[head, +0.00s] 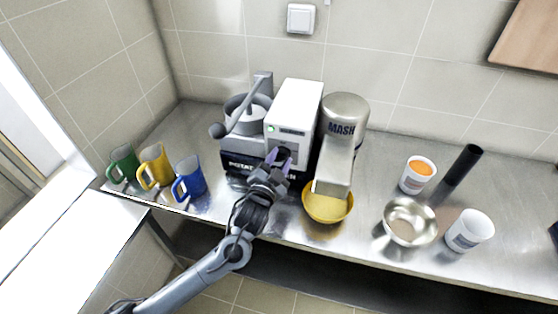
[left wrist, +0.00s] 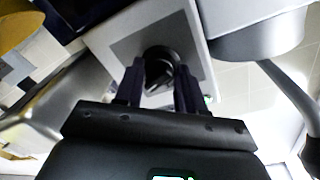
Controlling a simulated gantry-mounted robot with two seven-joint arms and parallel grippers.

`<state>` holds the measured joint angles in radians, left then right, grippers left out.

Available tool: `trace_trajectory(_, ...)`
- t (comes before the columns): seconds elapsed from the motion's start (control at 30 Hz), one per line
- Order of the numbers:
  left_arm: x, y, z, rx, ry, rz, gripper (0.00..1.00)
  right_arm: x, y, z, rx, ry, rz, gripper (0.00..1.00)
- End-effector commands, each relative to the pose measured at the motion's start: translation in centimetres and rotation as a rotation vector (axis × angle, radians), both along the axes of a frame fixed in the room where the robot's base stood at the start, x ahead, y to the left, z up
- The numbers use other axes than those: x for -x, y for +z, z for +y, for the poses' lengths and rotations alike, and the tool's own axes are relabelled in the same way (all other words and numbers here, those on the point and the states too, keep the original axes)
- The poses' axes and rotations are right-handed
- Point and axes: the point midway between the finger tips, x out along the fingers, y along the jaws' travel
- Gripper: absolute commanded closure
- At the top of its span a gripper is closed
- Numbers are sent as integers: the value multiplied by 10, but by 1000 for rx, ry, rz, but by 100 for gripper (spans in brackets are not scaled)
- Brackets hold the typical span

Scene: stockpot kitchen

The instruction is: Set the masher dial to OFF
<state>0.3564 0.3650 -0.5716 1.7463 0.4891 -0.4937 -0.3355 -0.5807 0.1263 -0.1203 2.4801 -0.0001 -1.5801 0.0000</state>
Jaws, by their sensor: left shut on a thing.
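In the head view the gripper hides most of the dial. The dial's setting cannot be read. My right gripper is not in view.
A yellow bowl (head: 318,213) stands under the masher's spout. A steel bowl (head: 403,235), white tubs (head: 469,231) and a black-handled tool (head: 462,165) occupy the right.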

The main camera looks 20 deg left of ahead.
Motion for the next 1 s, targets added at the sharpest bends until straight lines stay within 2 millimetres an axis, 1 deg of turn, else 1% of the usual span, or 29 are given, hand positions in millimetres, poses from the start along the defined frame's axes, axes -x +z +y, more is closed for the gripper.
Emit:
trace_trajectory(0.27, 0, 0, 0, 19, -1, -1, 92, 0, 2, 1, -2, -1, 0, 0)
trace_trajectory(0.47, 0, 0, -1, 100, 0, -6, 92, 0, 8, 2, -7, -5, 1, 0)
trace_trajectory(0.67, 0, 1, -1, 249, 0, -20, 92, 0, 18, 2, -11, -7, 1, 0)
trace_trajectory(1.0, 0, 0, -1, 569, 1, -50, 92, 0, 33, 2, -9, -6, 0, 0)
